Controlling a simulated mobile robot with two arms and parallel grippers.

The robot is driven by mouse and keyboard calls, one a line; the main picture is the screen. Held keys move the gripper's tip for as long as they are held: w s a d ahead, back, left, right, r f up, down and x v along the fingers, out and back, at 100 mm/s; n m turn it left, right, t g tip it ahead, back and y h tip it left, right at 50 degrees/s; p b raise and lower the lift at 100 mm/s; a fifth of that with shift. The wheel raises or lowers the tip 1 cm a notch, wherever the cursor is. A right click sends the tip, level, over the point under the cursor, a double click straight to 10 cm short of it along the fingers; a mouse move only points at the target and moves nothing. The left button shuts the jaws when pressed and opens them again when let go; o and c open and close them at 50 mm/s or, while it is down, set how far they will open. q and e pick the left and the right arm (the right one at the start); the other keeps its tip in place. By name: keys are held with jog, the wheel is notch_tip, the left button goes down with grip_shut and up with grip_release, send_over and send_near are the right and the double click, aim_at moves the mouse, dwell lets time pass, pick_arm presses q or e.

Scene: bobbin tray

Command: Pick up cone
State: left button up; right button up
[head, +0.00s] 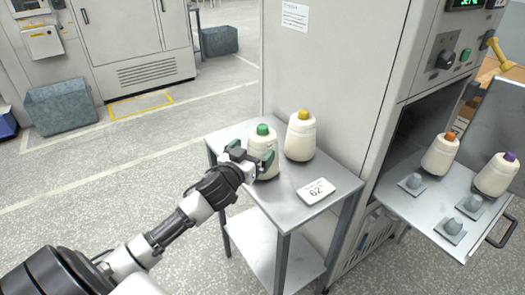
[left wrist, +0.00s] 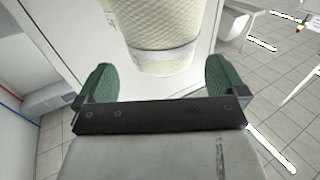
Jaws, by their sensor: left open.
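A cream yarn cone with a green top (head: 262,142) stands upright on a small grey side table (head: 304,219). A second cone with a yellow top (head: 300,141) stands just behind it to the right. My left gripper (head: 252,161) is open at the near side of the green-topped cone. In the left wrist view a cream cone (left wrist: 162,40) lies ahead, centred between the two green-padded fingers of my left gripper (left wrist: 162,80). Its top is cut off there. I cannot tell whether the fingers touch it. My right gripper is not in view.
A white card reading "62" (head: 316,191) lies on the table's right front. A machine with an open tray (head: 418,204) stands at right; an orange-topped cone (head: 440,156), a purple-topped cone (head: 496,177) and several pegs are on the tray.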

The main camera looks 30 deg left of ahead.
aim_at(261, 139)
pick_arm(q)
jog(key=w, duration=0.3)
jog(key=w+p, duration=0.1)
jog(key=w, duration=0.1)
jog(key=shift+a+r, duration=0.25)
jog(key=shift+a, duration=0.15)
jog(key=shift+w+f, duration=0.15)
jog(key=shift+w, duration=0.2)
jog(key=shift+s, duration=0.1)
jog(key=shift+c, duration=1.4)
jog(key=c, duration=0.7)
jog(key=shift+c, duration=0.9)
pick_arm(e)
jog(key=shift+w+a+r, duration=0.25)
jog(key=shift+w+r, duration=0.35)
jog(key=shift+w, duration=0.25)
pick_arm(q)
jog(key=shift+r, duration=0.2)
